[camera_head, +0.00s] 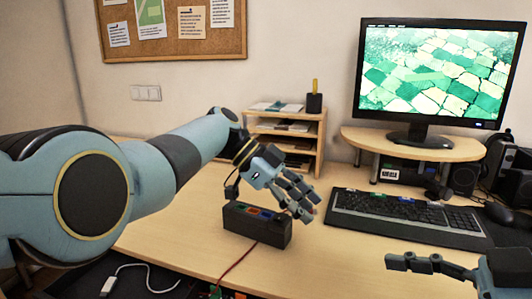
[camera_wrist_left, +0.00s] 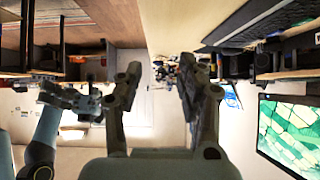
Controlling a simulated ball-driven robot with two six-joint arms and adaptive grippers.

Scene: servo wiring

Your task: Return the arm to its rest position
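My left arm comes in from the left, and its gripper (camera_head: 302,203) is over the desk, beside and a little above a black box. In the left wrist view its two fingers (camera_wrist_left: 157,78) stand apart with nothing between them. My right gripper (camera_head: 400,262) is at the lower right, partly cut off by the picture's edge. A gripper (camera_wrist_left: 75,100) at the left of the wrist view appears to be the right one. Whether its fingers are open or shut is unclear. The black box (camera_head: 257,231) has coloured tops, and a red wire leads from it toward the front edge.
A black keyboard (camera_head: 405,218) lies right of the box. A wooden shelf (camera_head: 318,150) stands behind, with a monitor (camera_head: 432,75) on a riser (camera_head: 405,143) to its right. A white cable (camera_head: 150,280) lies at the lower left. Some desk surface (camera_head: 190,236) left of the box is clear.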

